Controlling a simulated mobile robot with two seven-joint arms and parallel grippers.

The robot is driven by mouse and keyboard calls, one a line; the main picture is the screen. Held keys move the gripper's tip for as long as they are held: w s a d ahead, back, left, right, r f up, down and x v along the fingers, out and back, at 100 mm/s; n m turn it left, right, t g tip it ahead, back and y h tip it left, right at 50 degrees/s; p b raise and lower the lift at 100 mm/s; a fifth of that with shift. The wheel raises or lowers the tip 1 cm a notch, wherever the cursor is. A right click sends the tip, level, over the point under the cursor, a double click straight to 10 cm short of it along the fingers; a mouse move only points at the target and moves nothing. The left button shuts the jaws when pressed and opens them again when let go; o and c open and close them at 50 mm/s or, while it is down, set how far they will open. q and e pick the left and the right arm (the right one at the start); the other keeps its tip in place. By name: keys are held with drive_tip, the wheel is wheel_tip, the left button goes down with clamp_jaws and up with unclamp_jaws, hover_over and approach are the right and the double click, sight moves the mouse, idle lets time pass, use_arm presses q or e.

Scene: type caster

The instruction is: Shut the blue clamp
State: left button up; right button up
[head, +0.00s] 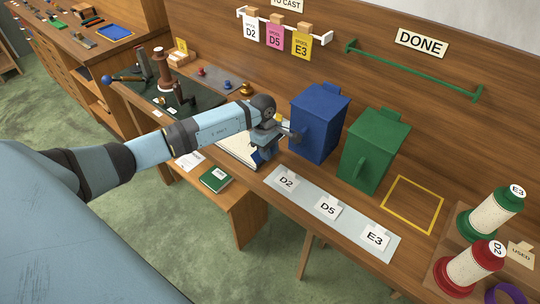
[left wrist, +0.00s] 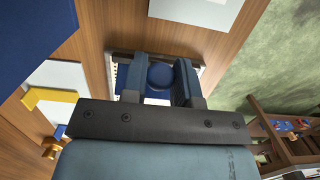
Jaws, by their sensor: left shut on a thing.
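My left gripper (head: 266,148) reaches down at the middle of the bench, in front of the blue bin. In the left wrist view the gripper (left wrist: 159,82) has its two fingers on either side of a round blue knob (left wrist: 160,76), which I take to be part of the blue clamp. The gripper is shut on it. A blue part (head: 262,156) shows just below the gripper in the head view, at the right edge of a pale tray (head: 236,150). The arm and fingers hide most of the clamp, so its position cannot be read. My right gripper is not in view.
A blue bin (head: 318,122) stands close behind the gripper, with a green bin (head: 372,150) to its right. A grey strip (head: 311,199) with cards D2, D5 and E3 lies in front. A dark mat (head: 203,98) with casting equipment lies left. Spools (head: 470,268) stand at far right.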

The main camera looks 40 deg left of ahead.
use_arm(q)
drive_tip(key=h+b, duration=0.1)
drive_tip(key=b, duration=0.1)
drive_tip(key=a+h+b, duration=0.1)
drive_tip(key=h+b, duration=0.1)
drive_tip(key=b, duration=0.1)
drive_tip(key=a+h+b, duration=0.1)
drive_tip(key=h+b, duration=0.1)
drive_tip(key=b, duration=0.1)
drive_tip(key=shift+w+f, duration=0.1)
drive_tip(key=shift+f, duration=0.25)
drive_tip(key=h+b, duration=0.1)
drive_tip(key=b, duration=0.1)
drive_tip(key=a+h+b, duration=0.1)
drive_tip(key=b, duration=0.1)
drive_tip(key=shift+h+b, duration=0.5)
drive_tip(key=shift+b, duration=0.1)
drive_tip(key=shift+a+r+g+h+b, duration=0.1)
drive_tip(key=shift+a+g+h+b, duration=0.15)
drive_tip(key=shift+h+b, duration=0.5)
drive_tip(key=shift+r+b, duration=0.15)
drive_tip(key=shift+b, duration=0.2)
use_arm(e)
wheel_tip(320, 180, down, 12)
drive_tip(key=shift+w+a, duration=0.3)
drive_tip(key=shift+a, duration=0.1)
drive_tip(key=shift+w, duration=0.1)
